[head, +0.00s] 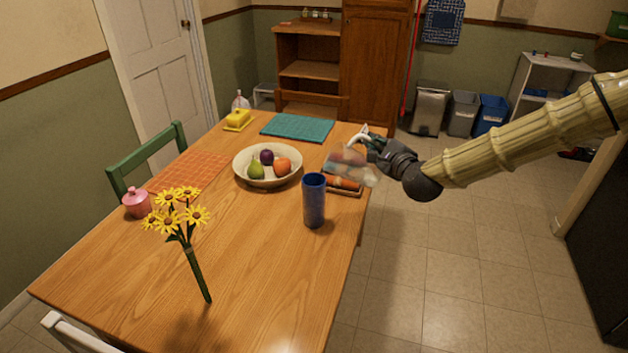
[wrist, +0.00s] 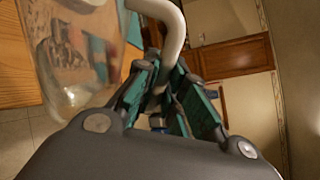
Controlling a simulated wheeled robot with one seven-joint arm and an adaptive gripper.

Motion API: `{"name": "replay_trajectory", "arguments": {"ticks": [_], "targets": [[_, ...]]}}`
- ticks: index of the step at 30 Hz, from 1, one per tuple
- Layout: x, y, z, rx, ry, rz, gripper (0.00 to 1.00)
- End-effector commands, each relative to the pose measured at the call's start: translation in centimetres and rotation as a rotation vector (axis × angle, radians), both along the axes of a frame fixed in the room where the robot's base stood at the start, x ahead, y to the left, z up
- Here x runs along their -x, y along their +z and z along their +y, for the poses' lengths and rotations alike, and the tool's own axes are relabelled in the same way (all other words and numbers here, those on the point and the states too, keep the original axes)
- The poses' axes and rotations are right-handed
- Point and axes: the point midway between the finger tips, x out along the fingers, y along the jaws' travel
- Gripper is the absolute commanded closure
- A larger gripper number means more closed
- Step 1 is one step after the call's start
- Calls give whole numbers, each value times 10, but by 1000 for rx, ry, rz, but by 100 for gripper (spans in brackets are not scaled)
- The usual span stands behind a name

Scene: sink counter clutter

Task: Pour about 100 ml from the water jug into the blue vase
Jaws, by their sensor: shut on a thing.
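The blue vase (head: 314,201) stands upright on the wooden table near its right edge. My gripper (head: 371,143) is at the table's right side, beyond the vase and above table height. It is shut on the handle of the clear water jug (head: 350,163), which is see-through and looks tilted, its body to the left of the gripper. The wrist view shows the jug (wrist: 72,50) at the left and its pale handle between my fingers (wrist: 168,100). The jug's mouth and water level are hard to make out. The jug is apart from the vase.
Behind the jug lies a tray (head: 345,190) with orange items. A fruit bowl (head: 251,182) stands left of the vase. Yellow flowers (head: 180,215), a pink pot (head: 136,204), a butter dish (head: 237,120) and a teal mat (head: 297,127) are on the table. The front right tabletop is clear.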

Motion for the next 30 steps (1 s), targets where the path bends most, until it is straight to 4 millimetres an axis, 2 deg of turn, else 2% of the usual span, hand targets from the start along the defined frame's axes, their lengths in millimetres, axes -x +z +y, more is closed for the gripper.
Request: {"name": "replay_trajectory", "arguments": {"ticks": [19, 30], "targets": [[0, 0, 0, -3, 0, -1, 100], [-1, -17, -6, -90, -2, 13, 100]]}}
